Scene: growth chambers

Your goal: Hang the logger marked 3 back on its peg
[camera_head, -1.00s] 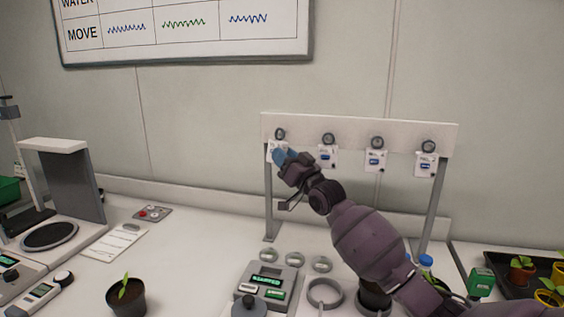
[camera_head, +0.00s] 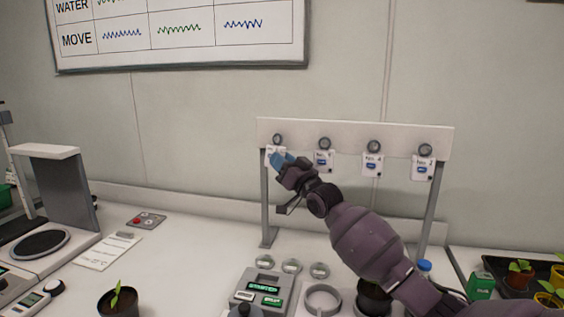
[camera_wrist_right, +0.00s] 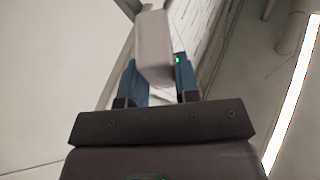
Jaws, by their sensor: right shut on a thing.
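My right gripper (camera_head: 281,160) is at the left end of the peg rail (camera_head: 350,134), just below the leftmost peg (camera_head: 277,139). In the right wrist view its blue fingers (camera_wrist_right: 159,88) are shut on a pale box-shaped logger (camera_wrist_right: 153,45), with a small green light beside it. In the head view only a white part of this logger (camera_head: 269,152) shows behind the fingers. Its number is hidden, and I cannot tell whether it is on the peg. Several other white loggers, one of them the second from the left (camera_head: 324,161), hang under the other pegs. My left gripper is out of view.
Below the rail, the bench holds a device with a green display (camera_head: 263,290), grey rings (camera_head: 322,299) and a potted seedling (camera_head: 118,301). A green box (camera_head: 481,286) and a plant tray (camera_head: 492,265) are at right.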

